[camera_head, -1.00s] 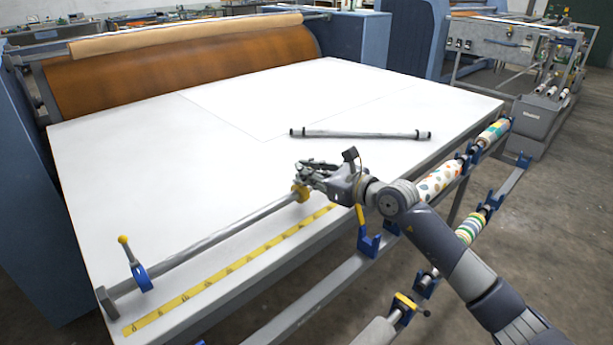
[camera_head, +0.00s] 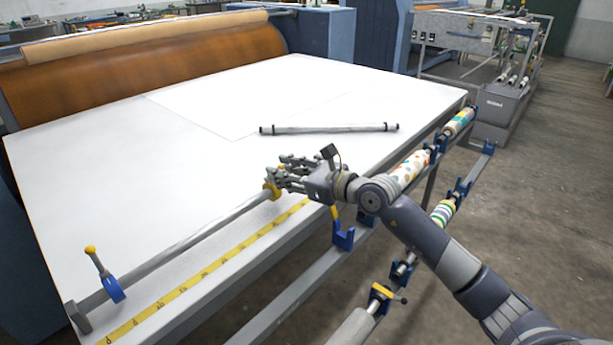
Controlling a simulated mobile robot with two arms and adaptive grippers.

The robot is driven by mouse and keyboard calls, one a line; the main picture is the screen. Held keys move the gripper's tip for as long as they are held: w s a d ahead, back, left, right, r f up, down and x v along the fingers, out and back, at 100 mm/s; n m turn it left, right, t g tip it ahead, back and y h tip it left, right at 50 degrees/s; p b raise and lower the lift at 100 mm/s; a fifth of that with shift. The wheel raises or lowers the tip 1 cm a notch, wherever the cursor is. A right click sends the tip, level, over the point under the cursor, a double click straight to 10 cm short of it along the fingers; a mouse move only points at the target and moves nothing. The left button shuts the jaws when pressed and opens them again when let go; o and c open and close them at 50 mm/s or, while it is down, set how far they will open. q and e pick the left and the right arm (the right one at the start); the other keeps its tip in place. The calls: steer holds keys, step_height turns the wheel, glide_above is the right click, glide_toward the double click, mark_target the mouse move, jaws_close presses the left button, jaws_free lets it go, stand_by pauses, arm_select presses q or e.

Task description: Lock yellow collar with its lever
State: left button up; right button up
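The yellow collar (camera_head: 271,191) sits on a grey metal bar (camera_head: 200,236) along the front of the white table. It is at the bar's right end, partly hidden by my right gripper (camera_head: 281,176). The gripper's fingers are right at the collar; whether they press on it is too small to tell. The collar's lever cannot be made out behind the fingers. A blue collar (camera_head: 113,290) with a yellow-tipped lever (camera_head: 92,252) sits near the bar's left end, its lever pointing up. My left gripper is out of view.
A yellow measuring tape (camera_head: 190,284) runs along the white table's (camera_head: 180,140) front edge. A loose grey bar (camera_head: 328,128) lies farther back. Patterned rollers (camera_head: 411,168) rest in blue brackets (camera_head: 343,238) beside the table. The table's middle is clear.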

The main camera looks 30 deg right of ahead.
steer(key=v, duration=0.9)
steer(key=shift+s, duration=0.4)
steer(key=shift+d+r, duration=0.1)
steer(key=shift+d, duration=0.05)
